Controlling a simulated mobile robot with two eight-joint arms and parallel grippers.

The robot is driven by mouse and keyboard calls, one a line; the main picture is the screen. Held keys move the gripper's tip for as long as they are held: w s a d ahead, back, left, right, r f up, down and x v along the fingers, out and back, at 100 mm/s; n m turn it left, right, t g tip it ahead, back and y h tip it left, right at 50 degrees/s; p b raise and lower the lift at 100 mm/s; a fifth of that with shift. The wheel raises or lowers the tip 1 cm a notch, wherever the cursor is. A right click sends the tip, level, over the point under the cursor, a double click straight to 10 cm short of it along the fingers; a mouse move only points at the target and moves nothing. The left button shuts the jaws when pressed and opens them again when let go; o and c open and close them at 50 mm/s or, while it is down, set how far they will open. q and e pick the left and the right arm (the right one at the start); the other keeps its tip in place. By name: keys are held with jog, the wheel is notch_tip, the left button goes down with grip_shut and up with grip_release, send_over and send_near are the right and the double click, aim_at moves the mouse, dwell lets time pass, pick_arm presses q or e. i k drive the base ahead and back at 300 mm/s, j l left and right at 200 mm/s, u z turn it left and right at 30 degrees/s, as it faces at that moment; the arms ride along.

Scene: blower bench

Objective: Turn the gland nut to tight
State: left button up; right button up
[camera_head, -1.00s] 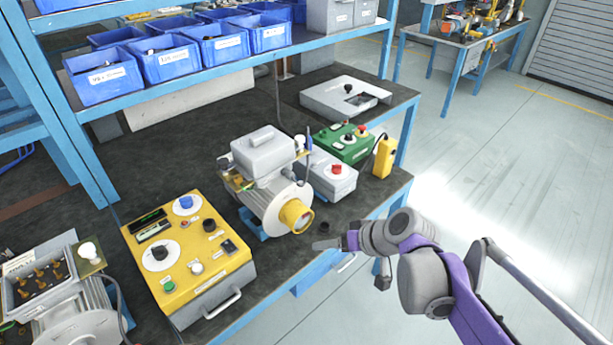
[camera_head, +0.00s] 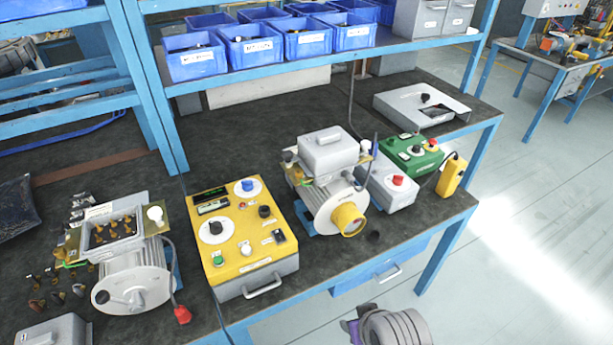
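Two motors are on the bench. The left motor (camera_head: 136,287) has an open terminal box (camera_head: 113,232) with brass terminals inside. A white rounded fitting (camera_head: 155,214) stands at this box's right side, and a cable with a red end (camera_head: 182,315) hangs beside it. The right motor (camera_head: 322,210) has a closed grey terminal box (camera_head: 325,150), a yellow shaft-end ring (camera_head: 348,220) and a similar white fitting (camera_head: 365,147). I cannot tell which fitting is the gland nut or how tight it is.
A yellow test box (camera_head: 240,249) stands between the motors. A grey box with a red button (camera_head: 395,190) and a green control box (camera_head: 412,155) stand right of the right motor. Loose brass parts (camera_head: 45,292) lie at left. Blue bins (camera_head: 195,60) fill the shelf above.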

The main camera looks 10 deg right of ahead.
aim_at(350, 178)
jog(key=l+u, duration=0.9)
jog(key=u, duration=0.15)
jog(key=k+l+u, duration=0.15)
jog(key=l, duration=0.2)
jog(key=k+l+u, duration=0.2)
jog(key=l, duration=0.15)
jog(key=l+u, duration=0.15)
jog(key=l, duration=0.2)
